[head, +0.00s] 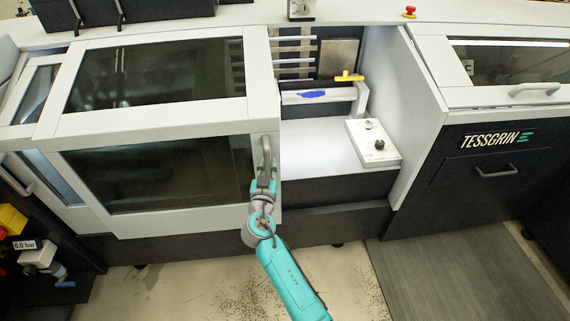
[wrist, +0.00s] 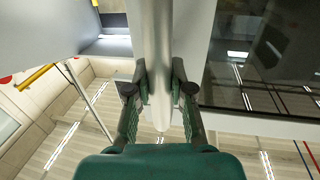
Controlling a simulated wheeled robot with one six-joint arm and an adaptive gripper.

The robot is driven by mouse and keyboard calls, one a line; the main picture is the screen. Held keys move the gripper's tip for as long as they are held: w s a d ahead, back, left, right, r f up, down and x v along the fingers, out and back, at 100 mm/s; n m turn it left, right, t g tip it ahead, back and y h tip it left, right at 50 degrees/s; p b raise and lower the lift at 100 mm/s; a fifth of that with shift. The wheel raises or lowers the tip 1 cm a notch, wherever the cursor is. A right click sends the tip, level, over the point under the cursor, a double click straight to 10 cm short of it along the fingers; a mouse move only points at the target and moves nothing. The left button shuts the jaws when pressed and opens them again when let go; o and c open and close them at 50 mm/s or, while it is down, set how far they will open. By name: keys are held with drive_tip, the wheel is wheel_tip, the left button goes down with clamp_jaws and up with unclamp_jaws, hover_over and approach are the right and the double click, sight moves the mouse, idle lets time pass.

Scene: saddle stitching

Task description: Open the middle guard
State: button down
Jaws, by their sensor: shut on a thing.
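The middle guard (head: 158,170) is a pale grey frame with dark windows in the head view. The bay to its right stands uncovered. A grey vertical handle (head: 266,150) sits near the guard's right edge. My gripper (head: 264,184) is shut on the lower part of this handle, coming from below. In the wrist view the handle (wrist: 158,45) runs down between the two fingers of my gripper (wrist: 160,85), one on each side. The guard's dark window (wrist: 260,60) shows on the right there. The exact finger contact is partly hidden.
The uncovered bay holds a small control box (head: 373,142) with a black knob and a yellow-handled part (head: 348,76). A right-hand cover (head: 508,75) has its own handle. A grey mat (head: 460,270) lies at the lower right. Yellow and black fittings (head: 12,220) stand at the far left.

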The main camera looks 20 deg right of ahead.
drive_tip(key=shift+w+a, duration=0.15)
drive_tip(key=shift+a, duration=0.4)
drive_tip(key=c, duration=1)
unclamp_jaws()
drive_tip(key=v, duration=1.2)
drive_tip(key=shift+f, duration=0.15)
